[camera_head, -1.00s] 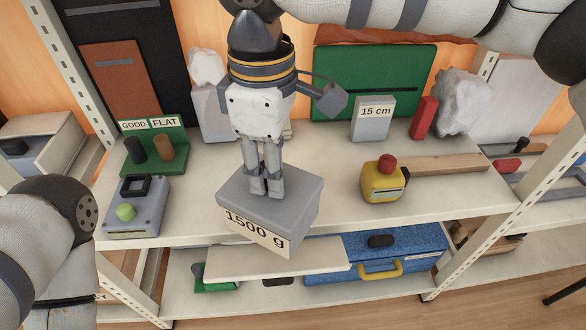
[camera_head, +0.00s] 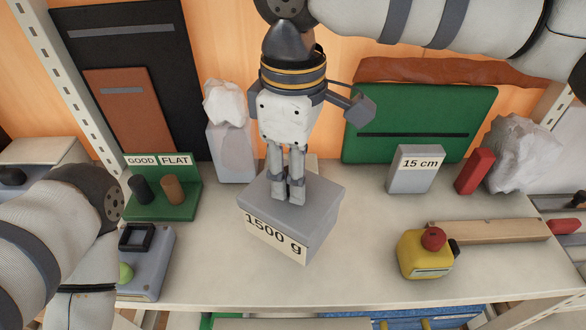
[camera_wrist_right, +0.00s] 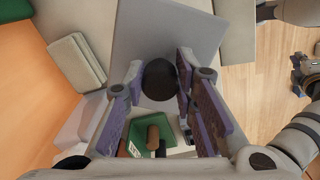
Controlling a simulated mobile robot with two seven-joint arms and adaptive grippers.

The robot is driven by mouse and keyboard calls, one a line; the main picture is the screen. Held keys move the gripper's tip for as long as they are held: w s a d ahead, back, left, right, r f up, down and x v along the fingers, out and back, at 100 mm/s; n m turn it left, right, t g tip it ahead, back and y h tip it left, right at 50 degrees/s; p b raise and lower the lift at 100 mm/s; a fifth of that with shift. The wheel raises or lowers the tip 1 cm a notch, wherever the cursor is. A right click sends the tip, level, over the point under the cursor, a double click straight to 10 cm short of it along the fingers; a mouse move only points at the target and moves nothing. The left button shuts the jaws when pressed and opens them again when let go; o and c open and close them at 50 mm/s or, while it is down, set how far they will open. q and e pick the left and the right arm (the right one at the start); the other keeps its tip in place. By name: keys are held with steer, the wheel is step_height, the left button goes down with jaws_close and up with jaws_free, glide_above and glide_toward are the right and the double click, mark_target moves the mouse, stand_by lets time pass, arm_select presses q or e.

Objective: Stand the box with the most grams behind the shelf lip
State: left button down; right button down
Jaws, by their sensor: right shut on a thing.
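The grey box labelled 1500 g (camera_head: 318,222) is upright over the middle of the shelf board (camera_head: 225,285). I cannot tell whether its base touches the board. My right gripper (camera_head: 289,190) points down and is shut at the box's top. In the right wrist view, a dark round knob (camera_wrist_right: 160,79) on the grey box top (camera_wrist_right: 185,30) sits between the right gripper's fingers (camera_wrist_right: 158,95). A smaller grey block labelled 15 cm (camera_head: 413,172) stands farther back on the right. My left arm enters at the left; its gripper is not seen.
A green stand labelled GOOD and FLAT (camera_head: 162,203) and a grey-blue device (camera_head: 150,262) are left. A yellow device with red knob (camera_head: 424,258), a wooden bar (camera_head: 490,231) and a red block (camera_head: 474,172) are right. A green panel (camera_head: 420,115) stands behind. Bare board lies in front.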

mark_target(293, 205)
steer(key=shift+w+f+b, duration=0.1)
steer(key=shift+f+b, duration=0.45)
steer(key=shift+f, duration=2.75)
steer(key=c, duration=1.2)
jaws_free()
steer(key=shift+f, duration=0.1)
steer(key=shift+f, duration=0.1)
step_height(293, 205, up, 8)
steer(key=shift+f, duration=0.2)
